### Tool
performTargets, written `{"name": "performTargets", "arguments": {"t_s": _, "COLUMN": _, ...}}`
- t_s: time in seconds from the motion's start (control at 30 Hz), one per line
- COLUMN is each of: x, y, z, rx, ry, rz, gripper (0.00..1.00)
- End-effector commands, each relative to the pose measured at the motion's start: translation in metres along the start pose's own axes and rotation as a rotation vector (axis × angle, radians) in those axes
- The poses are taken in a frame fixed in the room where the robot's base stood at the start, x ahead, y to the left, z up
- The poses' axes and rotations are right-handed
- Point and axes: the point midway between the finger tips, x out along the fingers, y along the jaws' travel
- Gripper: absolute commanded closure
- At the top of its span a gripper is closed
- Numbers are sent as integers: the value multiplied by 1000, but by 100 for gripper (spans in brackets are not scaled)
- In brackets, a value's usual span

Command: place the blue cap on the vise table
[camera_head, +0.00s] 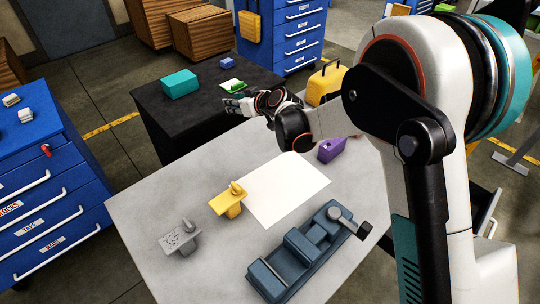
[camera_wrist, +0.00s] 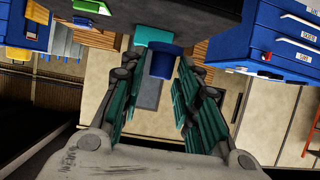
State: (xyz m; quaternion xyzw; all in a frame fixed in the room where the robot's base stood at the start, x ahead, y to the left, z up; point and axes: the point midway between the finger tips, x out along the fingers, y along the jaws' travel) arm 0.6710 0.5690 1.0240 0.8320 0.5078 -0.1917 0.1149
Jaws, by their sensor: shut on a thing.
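The blue cap (camera_wrist: 163,63) shows as a short dark blue cylinder between my fingertips in the wrist view. My gripper (camera_wrist: 160,78) is shut on it. In the head view my gripper (camera_head: 236,104) is over the front edge of the black table, pointing left, and the cap cannot be made out there. The vise table (camera_head: 145,205) is the light grey table in front, with a blue-grey vise (camera_head: 300,252) at its near right.
On the vise table are a white sheet (camera_head: 285,188), a yellow part (camera_head: 228,203), a grey part (camera_head: 180,240) and a purple block (camera_head: 331,150). The black table (camera_head: 190,118) holds a teal box (camera_head: 180,82), a green-white item (camera_head: 232,86) and a small blue block (camera_head: 228,62). The vise table's left corner is clear.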

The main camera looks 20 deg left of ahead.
Motion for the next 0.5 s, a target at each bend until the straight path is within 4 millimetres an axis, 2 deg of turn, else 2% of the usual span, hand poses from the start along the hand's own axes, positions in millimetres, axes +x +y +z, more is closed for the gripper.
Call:
{"name": "performTargets", "arguments": {"t_s": 0.03, "x": 7, "y": 0, "z": 15, "rx": 0, "ry": 0, "rz": 0, "gripper": 83}}
{"name": "performTargets", "arguments": {"t_s": 0.1, "x": 15, "y": 1, "z": 31, "rx": 0, "ry": 0, "rz": 1, "gripper": 83}}
{"name": "performTargets", "arguments": {"t_s": 0.5, "x": 54, "y": 1, "z": 112, "rx": 1, "ry": 0, "rz": 1, "gripper": 83}}
